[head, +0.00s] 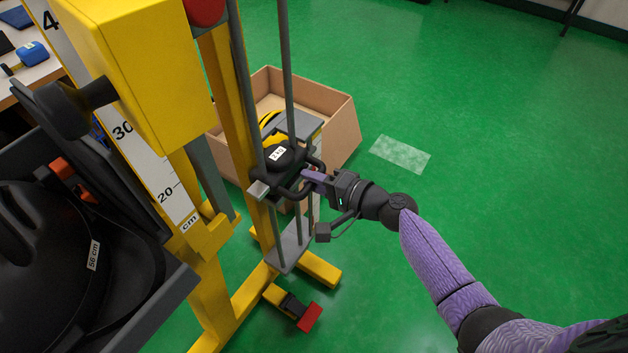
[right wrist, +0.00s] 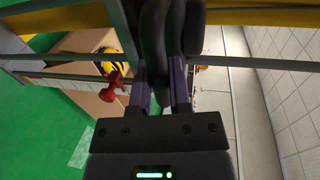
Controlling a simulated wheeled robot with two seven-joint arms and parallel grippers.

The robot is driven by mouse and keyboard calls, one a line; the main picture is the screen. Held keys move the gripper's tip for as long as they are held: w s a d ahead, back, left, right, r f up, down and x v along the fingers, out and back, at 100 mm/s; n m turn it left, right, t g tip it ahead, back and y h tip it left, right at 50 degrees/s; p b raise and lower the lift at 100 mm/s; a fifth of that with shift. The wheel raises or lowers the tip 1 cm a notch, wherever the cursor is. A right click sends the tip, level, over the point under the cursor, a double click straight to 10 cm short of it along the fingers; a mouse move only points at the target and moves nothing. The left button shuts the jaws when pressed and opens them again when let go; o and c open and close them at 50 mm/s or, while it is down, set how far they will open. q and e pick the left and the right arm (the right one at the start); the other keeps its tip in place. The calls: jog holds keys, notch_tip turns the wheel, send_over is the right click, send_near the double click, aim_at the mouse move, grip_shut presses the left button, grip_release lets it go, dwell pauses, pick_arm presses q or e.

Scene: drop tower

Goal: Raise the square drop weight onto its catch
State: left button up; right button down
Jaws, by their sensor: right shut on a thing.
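The drop weight (head: 284,158) is a dark block with a white label, set between the two grey guide rods (head: 243,80) low on the yellow tower. A black loop handle sticks out from its right side. My right gripper (head: 312,181) is shut on this handle from the right. In the right wrist view, the purple fingers (right wrist: 163,85) stand either side of the thick black handle (right wrist: 160,40). The weight is well above the grey base plate (head: 290,248). I cannot pick out the catch for certain. My left gripper is not in view.
A cardboard box (head: 340,130) with a yellow-and-black item stands behind the tower. A yellow housing (head: 150,70) and a centimetre scale (head: 150,170) are at the left. A red-tipped pedal (head: 310,317) lies at the tower's foot.

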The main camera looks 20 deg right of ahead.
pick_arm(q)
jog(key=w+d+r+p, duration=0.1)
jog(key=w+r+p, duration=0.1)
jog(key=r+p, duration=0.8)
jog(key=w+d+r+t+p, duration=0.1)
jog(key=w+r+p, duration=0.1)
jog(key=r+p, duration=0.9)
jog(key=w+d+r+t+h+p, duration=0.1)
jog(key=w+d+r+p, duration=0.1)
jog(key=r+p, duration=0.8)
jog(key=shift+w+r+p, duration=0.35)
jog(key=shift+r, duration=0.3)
pick_arm(e)
notch_tip(320, 180, up, 40)
jog(key=shift+r, duration=0.2)
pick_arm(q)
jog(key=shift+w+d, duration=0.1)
pick_arm(e)
jog(key=c, duration=0.6)
grip_release()
jog(key=shift+w+f, duration=0.1)
jog(key=shift+f, duration=0.1)
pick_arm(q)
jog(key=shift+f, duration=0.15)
pick_arm(e)
jog(key=v, duration=1)
